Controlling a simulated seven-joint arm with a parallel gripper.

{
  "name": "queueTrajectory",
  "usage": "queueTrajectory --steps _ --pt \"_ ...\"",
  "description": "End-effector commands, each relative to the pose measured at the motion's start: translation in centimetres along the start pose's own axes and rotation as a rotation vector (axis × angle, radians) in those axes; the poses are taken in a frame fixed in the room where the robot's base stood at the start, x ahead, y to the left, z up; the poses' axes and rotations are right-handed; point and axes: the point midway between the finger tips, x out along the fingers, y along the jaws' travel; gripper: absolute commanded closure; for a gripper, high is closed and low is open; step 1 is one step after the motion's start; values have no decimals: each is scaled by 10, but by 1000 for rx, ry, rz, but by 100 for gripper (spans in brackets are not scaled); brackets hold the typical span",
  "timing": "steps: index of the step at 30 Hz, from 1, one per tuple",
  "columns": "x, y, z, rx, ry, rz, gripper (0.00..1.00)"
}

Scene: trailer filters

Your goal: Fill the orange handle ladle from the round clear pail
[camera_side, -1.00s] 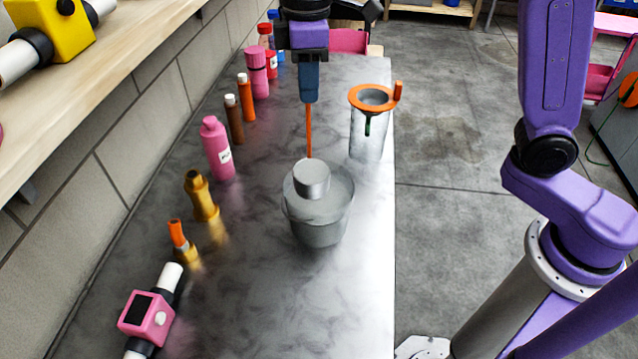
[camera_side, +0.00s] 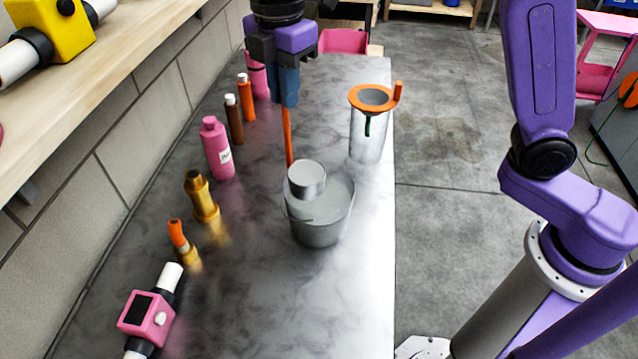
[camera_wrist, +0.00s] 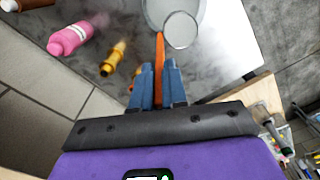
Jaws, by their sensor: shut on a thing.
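My gripper (camera_side: 286,88) is shut on the orange handle of the ladle (camera_side: 287,135), which hangs down nearly upright. The ladle's grey metal cup (camera_side: 307,180) is at the upper left part of the round clear pail (camera_side: 320,232), over or within its mouth. How deep the cup sits, and whether it holds any liquid, I cannot tell. In the wrist view the orange handle (camera_wrist: 159,55) runs up between the blue fingers to the round cup (camera_wrist: 181,30), which overlaps the pail (camera_wrist: 155,12).
A clear cylinder with an orange rim (camera_side: 372,98) stands behind the pail, near the counter's right edge. Bottles line the left, including a pink one (camera_side: 217,148) and a gold one (camera_side: 201,197). A pink gauge (camera_side: 147,315) lies front left.

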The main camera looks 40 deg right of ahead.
Motion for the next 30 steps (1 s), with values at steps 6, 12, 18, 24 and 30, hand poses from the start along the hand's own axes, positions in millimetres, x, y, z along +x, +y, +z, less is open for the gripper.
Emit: queueTrajectory --steps 6,12,18,24,30 --pt "0 0 0 -7 0 1 100" --pt "0 0 1 -5 9 1 100" --pt "1 0 3 -5 21 0 100" --pt "2 0 6 -5 32 -1 100" --pt "3 0 8 -6 45 -1 100"
